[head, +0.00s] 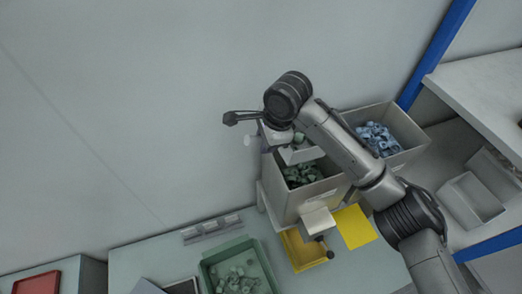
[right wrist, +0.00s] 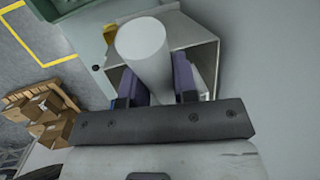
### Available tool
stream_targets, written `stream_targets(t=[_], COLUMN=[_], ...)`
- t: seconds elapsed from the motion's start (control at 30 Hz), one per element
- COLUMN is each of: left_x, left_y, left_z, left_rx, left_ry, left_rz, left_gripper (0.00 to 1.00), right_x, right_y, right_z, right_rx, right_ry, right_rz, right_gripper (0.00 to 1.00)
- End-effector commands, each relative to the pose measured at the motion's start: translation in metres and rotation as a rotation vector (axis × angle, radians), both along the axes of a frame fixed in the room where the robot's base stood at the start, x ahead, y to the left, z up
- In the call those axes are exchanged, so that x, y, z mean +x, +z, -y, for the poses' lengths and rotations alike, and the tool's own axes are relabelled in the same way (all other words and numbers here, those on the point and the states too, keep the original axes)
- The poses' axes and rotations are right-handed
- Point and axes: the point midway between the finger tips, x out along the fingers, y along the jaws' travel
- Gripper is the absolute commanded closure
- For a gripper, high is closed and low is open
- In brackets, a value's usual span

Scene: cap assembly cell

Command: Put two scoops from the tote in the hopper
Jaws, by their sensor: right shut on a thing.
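My right gripper (right wrist: 158,82) is shut on the pale round handle (right wrist: 146,44) of a scoop in the right wrist view. The boxy scoop head (right wrist: 195,60) shows behind the handle. In the head view the scoop (head: 300,155) is over the left grey hopper (head: 295,210), tilted, with some green pieces showing at it. Green pieces also lie inside this hopper. The gripper's jaws are partly hidden by my right arm there. The green tote (head: 262,246) stands on the table at the bottom, with green pieces in it. My left gripper is out of view.
A second grey bin (head: 407,160) with blue pieces stands right of the hopper. A yellow tray (head: 297,254) and a yellow sheet (head: 355,227) lie in front. A red tray (head: 38,283) is at bottom left. A wall backs the table.

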Motion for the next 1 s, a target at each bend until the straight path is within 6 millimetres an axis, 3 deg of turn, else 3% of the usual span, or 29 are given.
stream_targets(t=[0.33, 0.4, 0.8, 1.0], left_x=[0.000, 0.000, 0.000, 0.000], left_y=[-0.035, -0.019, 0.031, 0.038], left_z=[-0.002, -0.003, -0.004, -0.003], left_rx=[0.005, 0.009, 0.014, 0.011], left_ry=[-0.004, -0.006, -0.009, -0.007], left_rz=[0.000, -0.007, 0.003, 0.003], left_gripper=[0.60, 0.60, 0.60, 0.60], right_x=[0.009, 0.011, 0.022, 0.030], right_y=[0.031, 0.046, 0.067, 0.075], right_z=[0.019, 0.023, 0.048, 0.064], right_rx=[0.239, 0.274, 0.460, 0.579], right_ry=[-0.001, -0.001, -0.002, -0.002], right_rz=[-0.109, -0.129, -0.216, -0.270], right_gripper=[1.00, 1.00, 1.00, 1.00])
